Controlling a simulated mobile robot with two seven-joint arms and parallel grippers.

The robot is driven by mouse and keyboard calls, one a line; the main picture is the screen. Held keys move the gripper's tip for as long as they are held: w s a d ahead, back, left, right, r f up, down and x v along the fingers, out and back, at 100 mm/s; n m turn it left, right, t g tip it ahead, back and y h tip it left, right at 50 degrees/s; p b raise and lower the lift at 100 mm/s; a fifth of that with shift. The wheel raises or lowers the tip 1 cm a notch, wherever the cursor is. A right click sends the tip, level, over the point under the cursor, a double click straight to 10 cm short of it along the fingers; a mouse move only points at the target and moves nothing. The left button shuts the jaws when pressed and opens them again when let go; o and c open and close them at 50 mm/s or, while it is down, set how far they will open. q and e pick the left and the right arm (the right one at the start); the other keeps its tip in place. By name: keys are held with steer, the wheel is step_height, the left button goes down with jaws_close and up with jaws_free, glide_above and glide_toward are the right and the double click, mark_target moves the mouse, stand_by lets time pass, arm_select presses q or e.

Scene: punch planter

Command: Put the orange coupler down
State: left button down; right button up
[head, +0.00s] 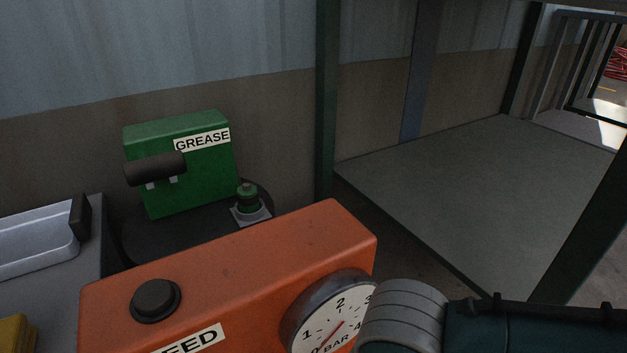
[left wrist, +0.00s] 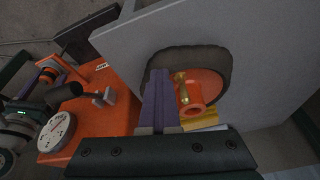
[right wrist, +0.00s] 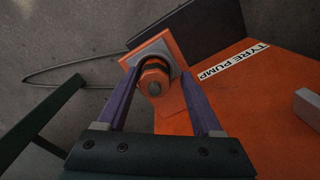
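In the right wrist view an orange coupler (right wrist: 155,80) with a dark band and hollow end stands at an orange square plate (right wrist: 150,50) by the orange tyre pump (right wrist: 250,110). My right gripper (right wrist: 160,72) is open, its fingers either side of this coupler, with a gap visible on the right. In the left wrist view another orange hollow piece (left wrist: 194,97) with a brass pin is just right of my left gripper (left wrist: 160,75). The left fingers are together with nothing visible between them. Neither gripper's fingers show in the head view.
The pump's gauge (head: 330,318) and black knob (head: 155,300) show in the head view. A green grease box (head: 190,180) stands behind, beside a green-and-black fitting (head: 248,200).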

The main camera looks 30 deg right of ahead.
arm_select(q)
steer(key=shift+f, duration=0.5)
arm_select(e)
steer(key=shift+o, duration=1.1)
steer(key=shift+s+d+f, duration=0.25)
steer(key=shift+d+f, duration=0.05)
steer(key=shift+f, duration=0.3)
steer(key=shift+s+d+f, duration=0.25)
steer(key=shift+d+f, duration=0.05)
steer(key=shift+f, duration=0.25)
steer(key=shift+r, duration=0.15)
steer(key=s+a+r+n+t+y+p, duration=0.15)
steer(key=r+p, duration=0.35)
steer(key=r, duration=0.5)
steer(key=a+r+n+p, duration=0.3)
steer(key=r+p, duration=0.3)
steer(key=r, duration=0.4)
arm_select(q)
step_height(320, 180, up, 10)
steer(key=shift+a+r, duration=0.15)
arm_select(e)
steer(key=s+d+r+n+t+h, duration=0.1)
steer(key=s+d+r+n+t, duration=0.1)
steer(key=d+r+n, duration=0.2)
steer(key=d+r, duration=0.2)
steer(key=d, duration=0.1)
steer(key=shift+s+d+r, duration=0.25)
steer(key=shift+s+r, duration=0.05)
steer(key=shift+s, duration=0.1)
